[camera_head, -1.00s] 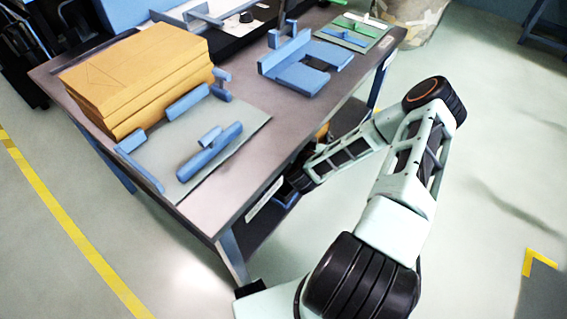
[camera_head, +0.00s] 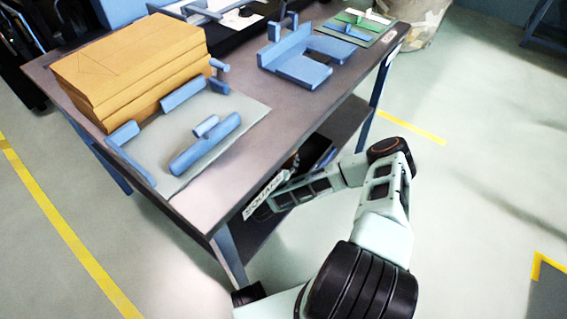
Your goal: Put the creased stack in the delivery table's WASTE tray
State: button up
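A stack of brown kraft sheets or packs (camera_head: 135,68) sits on the near left of the table (camera_head: 290,100), behind a grey plate with blue stops. Thin crease-like lines show on its top face. My arm reaches down at the table's right side, toward the lower shelf. My gripper lies at or under the table edge, hidden by the tabletop and the label plate, so its fingers do not show. I cannot make out a WASTE tray or a delivery table in this view.
A grey plate (camera_head: 238,108) with blue blocks lies at the table's near corner. A blue fixture (camera_head: 300,66) stands mid-table, with a green mat (camera_head: 352,24) beyond. A dark lower shelf (camera_head: 345,125) is under the tabletop. Open floor lies to the right.

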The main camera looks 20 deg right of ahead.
jog(key=shift+f, duration=0.75)
jog(key=shift+f, duration=0.1)
jog(key=o, duration=1.5)
jog(key=p+v, duration=0.2)
jog(key=v, duration=0.4)
jog(key=shift+r, duration=0.2)
jog(key=shift+s+a+r+p, duration=0.15)
jog(key=shift+s+a+p, duration=0.2)
jog(key=shift+s, duration=0.25)
